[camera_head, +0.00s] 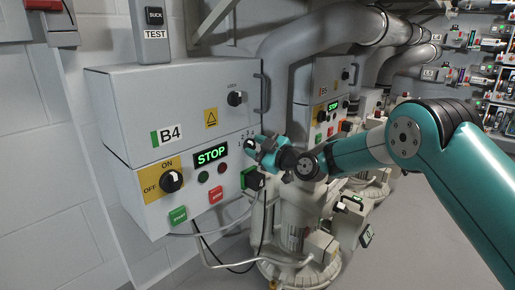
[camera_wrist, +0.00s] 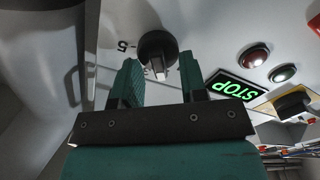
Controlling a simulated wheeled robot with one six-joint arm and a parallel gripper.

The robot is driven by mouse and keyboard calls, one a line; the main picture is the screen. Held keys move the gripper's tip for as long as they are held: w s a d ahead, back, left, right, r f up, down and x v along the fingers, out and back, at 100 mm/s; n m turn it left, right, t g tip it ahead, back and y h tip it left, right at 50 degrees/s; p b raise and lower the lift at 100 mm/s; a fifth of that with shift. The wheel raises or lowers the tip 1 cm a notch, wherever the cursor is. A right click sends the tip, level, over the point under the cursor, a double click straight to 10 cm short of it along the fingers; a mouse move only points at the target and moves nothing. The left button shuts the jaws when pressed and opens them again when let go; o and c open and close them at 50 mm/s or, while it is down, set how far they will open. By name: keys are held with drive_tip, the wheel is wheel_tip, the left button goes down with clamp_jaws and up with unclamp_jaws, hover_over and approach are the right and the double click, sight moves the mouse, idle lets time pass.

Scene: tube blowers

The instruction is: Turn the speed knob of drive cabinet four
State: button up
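Drive cabinet B4 (camera_head: 190,125) is the grey wall box in the head view, with a green STOP display (camera_head: 211,155). My gripper (camera_head: 252,147) is at its right side, near some small scale marks. In the wrist view a round black knob (camera_wrist: 157,48) with a pale pointer sits beside a "5" mark on the panel. My gripper (camera_wrist: 159,65) is open, its two green fingers apart on either side of the knob's near part. I cannot tell whether they touch it.
A yellow-backed ON/OFF switch (camera_head: 171,181), a START button (camera_head: 178,215) and a red STOP button (camera_head: 216,195) are on the lower panel. Another black knob (camera_head: 236,98) is above. Cabinet B5 (camera_head: 325,85) and large grey pipes (camera_head: 310,40) stand behind. A pump (camera_head: 290,225) is below.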

clamp_jaws()
drive_tip(key=shift+m, duration=0.3)
drive_tip(key=m+p, duration=0.1)
drive_tip(key=m, duration=0.2)
drive_tip(key=shift+d, duration=0.1)
drive_tip(key=m+p, duration=0.2)
drive_tip(key=m, duration=0.3)
drive_tip(key=shift+w, duration=0.1)
drive_tip(key=m+p, duration=0.3)
drive_tip(key=m, duration=0.3)
drive_tip(key=shift+w+d, duration=0.1)
drive_tip(key=m, duration=0.2)
drive_tip(key=m+p, duration=0.1)
drive_tip(key=m, duration=0.1)
drive_tip(key=m+p, duration=0.1)
drive_tip(key=m, duration=0.1)
drive_tip(key=shift+f, duration=0.3)
drive_tip(key=shift+m, duration=0.3)
